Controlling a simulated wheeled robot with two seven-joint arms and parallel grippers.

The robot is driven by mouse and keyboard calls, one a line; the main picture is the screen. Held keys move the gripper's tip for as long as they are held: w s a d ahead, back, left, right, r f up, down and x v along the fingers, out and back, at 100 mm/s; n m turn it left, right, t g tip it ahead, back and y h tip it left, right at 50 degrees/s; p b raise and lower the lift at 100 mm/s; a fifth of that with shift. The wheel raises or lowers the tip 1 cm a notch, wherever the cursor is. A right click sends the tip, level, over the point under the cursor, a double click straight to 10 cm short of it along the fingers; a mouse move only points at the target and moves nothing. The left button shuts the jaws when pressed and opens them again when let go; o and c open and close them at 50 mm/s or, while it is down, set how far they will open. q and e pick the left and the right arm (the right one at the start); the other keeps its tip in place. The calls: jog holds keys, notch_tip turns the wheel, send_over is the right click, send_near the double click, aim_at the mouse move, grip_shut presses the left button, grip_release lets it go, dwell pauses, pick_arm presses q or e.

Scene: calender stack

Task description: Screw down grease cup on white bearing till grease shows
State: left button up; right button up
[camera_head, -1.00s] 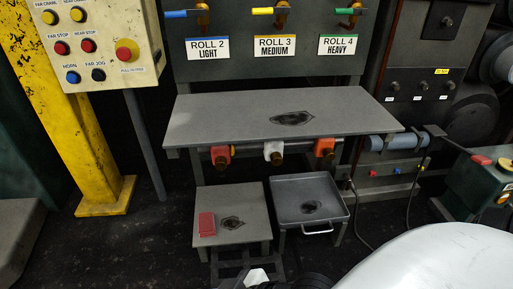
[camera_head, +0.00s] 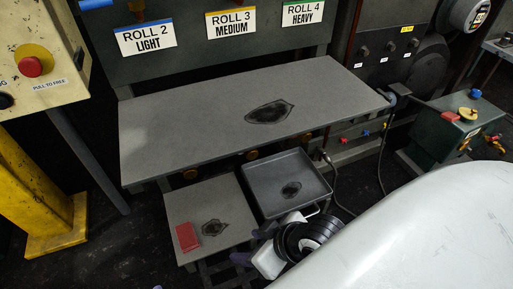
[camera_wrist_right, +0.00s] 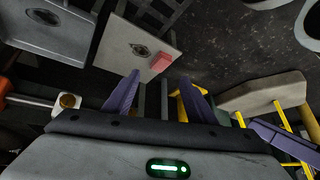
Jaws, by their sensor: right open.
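A white bearing block (camera_wrist_right: 62,108) with a brass grease cup (camera_wrist_right: 68,100) on it shows at the left of the right wrist view, beside the fingers and apart from them. In the head view the shelf hides the bearings. Brass cups show below its front edge, the middle one (camera_head: 252,155) among them. My right gripper (camera_head: 248,242) is in front of the stool and tray, partly hidden by its own wrist. In the right wrist view its purple fingers (camera_wrist_right: 158,98) are spread with nothing between them.
An orange bearing (camera_wrist_right: 4,92) adjoins on the left. The grey shelf (camera_head: 180,120) overhangs the cups. Below stand a stool (camera_head: 205,205) with a red block (camera_head: 188,237) and a grey tray (camera_head: 285,175). A purple bar (camera_wrist_right: 285,136) at the wrist view's right is unclear.

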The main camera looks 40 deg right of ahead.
jog(key=w+d+f+t, duration=0.1)
jog(key=w+f, duration=0.1)
jog(key=w, duration=0.1)
jog(key=m+t+h, duration=0.3)
jog(key=t+h, duration=0.3)
jog(key=t, duration=0.4)
send_near(253, 155)
jog(key=w+b, duration=0.1)
jog(key=w, duration=0.2)
jog(key=w+d+b, duration=0.1)
jog(key=w, duration=0.2)
jog(key=w+b, duration=0.1)
jog(key=w, duration=0.2)
jog(key=shift+d+f, duration=0.2)
jog(key=shift+d, duration=0.15)
jog(key=shift+w+d+r, duration=0.1)
jog(key=shift+w, duration=0.2)
pick_arm(q)
jog(key=shift+w+d+r+t+h, duration=0.1)
jog(key=shift+d+r+t+h, duration=0.1)
jog(key=shift+d+r+h, duration=0.25)
jog(key=shift+d+r+t+h, duration=0.15)
jog(key=shift+d+r+t, duration=0.1)
jog(key=shift+r, duration=0.35)
pick_arm(e)
jog(key=shift+c, duration=0.4)
